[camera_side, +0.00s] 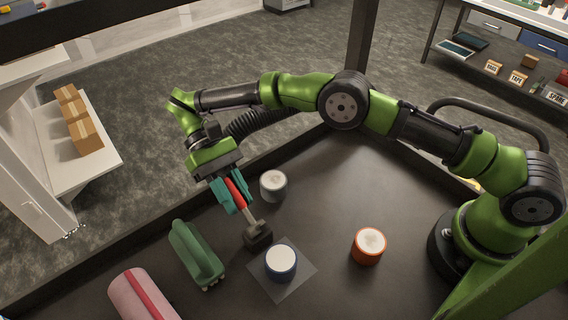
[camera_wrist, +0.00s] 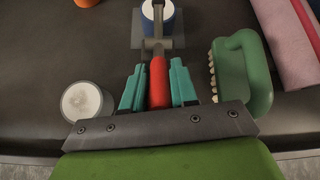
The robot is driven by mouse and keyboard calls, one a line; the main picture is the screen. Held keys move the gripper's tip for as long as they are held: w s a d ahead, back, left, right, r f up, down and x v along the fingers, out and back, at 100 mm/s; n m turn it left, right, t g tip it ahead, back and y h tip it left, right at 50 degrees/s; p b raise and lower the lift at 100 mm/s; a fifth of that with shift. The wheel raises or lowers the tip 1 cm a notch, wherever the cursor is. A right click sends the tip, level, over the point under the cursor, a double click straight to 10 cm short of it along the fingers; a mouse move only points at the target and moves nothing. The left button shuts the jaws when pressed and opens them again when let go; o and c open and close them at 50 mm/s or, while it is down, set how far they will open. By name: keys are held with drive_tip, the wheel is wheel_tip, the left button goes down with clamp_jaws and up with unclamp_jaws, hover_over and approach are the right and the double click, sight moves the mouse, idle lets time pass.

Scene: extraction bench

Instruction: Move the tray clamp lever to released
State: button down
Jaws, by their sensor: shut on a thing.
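The tray clamp lever is a red handle (camera_side: 237,192) that rises tilted from a dark grey clamp base (camera_side: 258,237). My gripper (camera_side: 234,194), with teal fingers, is shut on the red handle, one finger on each side. In the wrist view the handle (camera_wrist: 158,84) lies between the fingers, with the grey clamp (camera_wrist: 158,45) beyond it. A blue cup with a white top (camera_side: 282,262) stands on a flat grey square plate (camera_side: 296,285) just beside the clamp base. The fingers hide part of the handle.
A green brush (camera_side: 195,252) and a pink roll with a red stripe (camera_side: 142,296) lie left of the clamp. A grey cup (camera_side: 273,185) stands behind it. An orange cup (camera_side: 368,246) stands to the right. The dark bench between the cups is clear.

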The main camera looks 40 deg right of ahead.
sight(239, 193)
drive_tip(key=c, duration=0.9)
unclamp_jaws()
drive_tip(key=shift+r, duration=0.15)
wheel_tip(239, 193, up, 3)
drive_tip(key=shift+r, duration=0.1)
drive_tip(key=shift+s+d+r, duration=0.15)
drive_tip(key=shift+s+d, duration=0.2)
drive_tip(key=shift+s, duration=0.1)
drive_tip(key=s+d, duration=0.6)
drive_tip(key=s, duration=0.1)
drive_tip(key=s+d+r, duration=0.1)
drive_tip(key=s+d, duration=0.2)
drive_tip(key=s, duration=0.1)
drive_tip(key=shift+s+d+r, duration=0.1)
drive_tip(key=shift+s+d, duration=0.1)
drive_tip(key=shift+s, duration=0.05)
